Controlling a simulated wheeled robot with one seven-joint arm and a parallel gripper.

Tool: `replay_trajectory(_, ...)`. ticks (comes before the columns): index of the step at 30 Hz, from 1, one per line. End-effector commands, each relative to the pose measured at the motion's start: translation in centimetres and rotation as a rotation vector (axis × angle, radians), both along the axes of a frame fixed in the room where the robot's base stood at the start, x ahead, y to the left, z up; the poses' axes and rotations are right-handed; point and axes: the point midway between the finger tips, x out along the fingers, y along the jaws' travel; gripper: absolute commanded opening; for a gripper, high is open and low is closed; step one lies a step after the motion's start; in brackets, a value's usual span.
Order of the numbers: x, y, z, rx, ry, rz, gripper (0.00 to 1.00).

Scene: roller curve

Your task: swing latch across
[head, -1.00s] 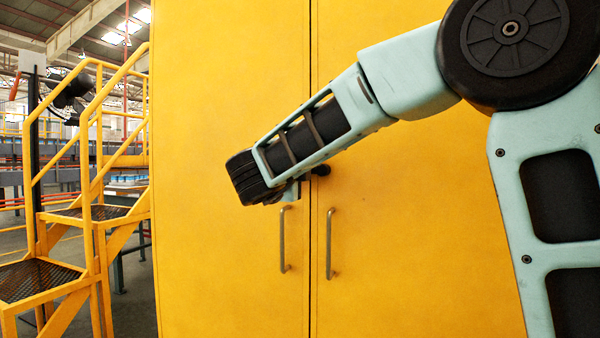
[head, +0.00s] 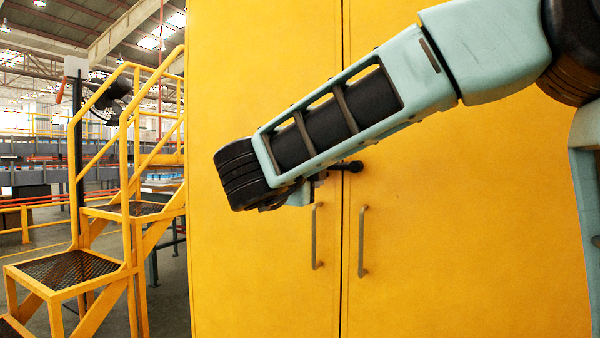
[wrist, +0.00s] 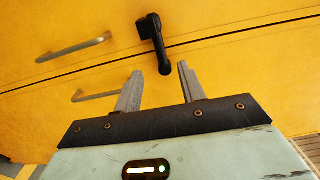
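The latch (wrist: 153,42) is a black bar with a round-ended handle, mounted across the seam between two yellow doors. In the wrist view it is tilted, and its lower end appears in the gap between my fingertips. In the head view my wrist and forearm largely hide the gripper.
The yellow cabinet (head: 450,260) fills the middle and right. Two bar handles, left (head: 316,237) and right (head: 362,242), stick out below the latch. Yellow steps with railings (head: 125,210) stand at the left, beside the cabinet.

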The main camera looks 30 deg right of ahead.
Motion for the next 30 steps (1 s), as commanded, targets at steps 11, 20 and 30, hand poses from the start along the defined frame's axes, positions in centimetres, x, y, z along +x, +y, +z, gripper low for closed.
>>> replay_trajectory(11, -4.0, 5.1, -0.1, 0.001, 0.000, 0.000, 0.40)
replay_trajectory(20, -4.5, 5.7, 0.0, 0.001, 0.001, -0.001, 0.40)
replay_trajectory(30, -4.4, 5.6, 0.0, 0.001, 0.000, -0.001, 0.40)
